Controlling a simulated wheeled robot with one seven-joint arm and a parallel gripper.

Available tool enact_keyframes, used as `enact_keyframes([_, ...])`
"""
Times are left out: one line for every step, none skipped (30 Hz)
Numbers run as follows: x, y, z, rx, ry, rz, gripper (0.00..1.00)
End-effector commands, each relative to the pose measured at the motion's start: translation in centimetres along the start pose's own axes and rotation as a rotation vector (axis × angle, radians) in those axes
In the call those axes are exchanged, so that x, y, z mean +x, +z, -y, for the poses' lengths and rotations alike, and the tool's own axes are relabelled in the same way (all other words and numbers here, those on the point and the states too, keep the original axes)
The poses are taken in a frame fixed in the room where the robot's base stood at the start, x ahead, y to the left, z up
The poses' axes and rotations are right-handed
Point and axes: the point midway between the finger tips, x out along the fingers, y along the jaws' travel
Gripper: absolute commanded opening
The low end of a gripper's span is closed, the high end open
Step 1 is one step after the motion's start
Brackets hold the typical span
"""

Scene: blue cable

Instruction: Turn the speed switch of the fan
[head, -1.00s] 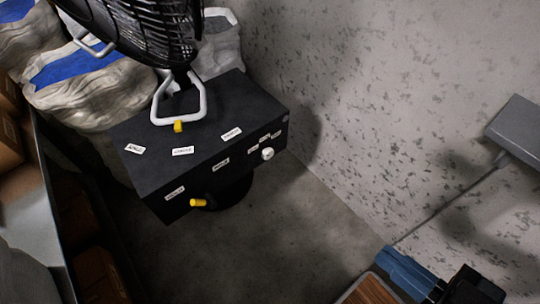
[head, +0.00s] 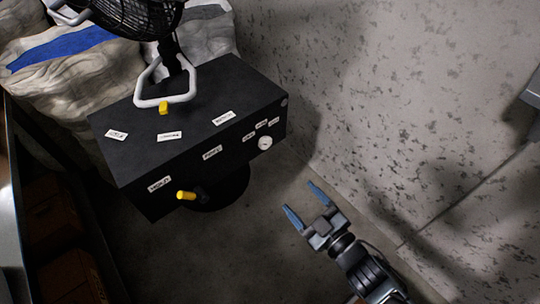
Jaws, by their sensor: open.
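The fan (head: 125,15) is black with a wire cage and a white bracket (head: 166,84), on top of a black box (head: 215,95) with several white labels. A round white knob (head: 265,142) is on the box's front face at the right. A yellow lever (head: 186,195) sticks out of the front face at the lower left, and a small yellow piece (head: 163,108) sits at the bracket's foot. I cannot tell which is the speed switch. My gripper (head: 305,204) has blue fingers, spread and empty. It is apart from the box, to the lower right of the white knob.
White sacks with blue bands (head: 60,70) lie behind the box on the left. A shelf with brown boxes (head: 50,240) stands at the left edge. A speckled grey wall (head: 400,110) is on the right. Floor in front of the box is clear.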

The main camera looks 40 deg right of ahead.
Motion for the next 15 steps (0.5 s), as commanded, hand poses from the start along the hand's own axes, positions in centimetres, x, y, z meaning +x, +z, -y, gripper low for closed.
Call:
enact_keyframes([2.5,2.1,0.2,-0.029,0.011,-0.011,0.73])
enact_keyframes([3.8,2.9,0.1,-0.049,0.015,-0.015,0.73])
enact_keyframes([5.5,3.9,0.0,-0.074,0.02,-0.021,0.73])
enact_keyframes([6.7,4.6,-0.1,-0.091,0.022,-0.026,0.73])
enact_keyframes([7.9,5.3,-0.3,-0.108,0.025,-0.03,0.73])
enact_keyframes([9.4,6.1,-0.5,-0.13,0.027,-0.033,0.73])
enact_keyframes([10.4,6.6,-0.7,-0.145,0.029,-0.036,0.73])
enact_keyframes([11.4,7.1,-0.9,-0.159,0.03,-0.039,0.73])
enact_keyframes([12.5,7.7,-1.2,-0.176,0.031,-0.042,0.73])
enact_keyframes([13.2,8.0,-1.4,-0.187,0.032,-0.043,0.73])
enact_keyframes([13.9,8.3,-1.6,-0.196,0.033,-0.044,0.73])
enact_keyframes([14.6,8.6,-1.8,-0.208,0.032,-0.046,0.73])
enact_keyframes([15.0,8.7,-1.9,-0.214,0.033,-0.047,0.73])
enact_keyframes([15.4,8.8,-2.0,-0.219,0.033,-0.048,0.73])
enact_keyframes([15.7,9.0,-2.1,-0.225,0.032,-0.049,0.73])
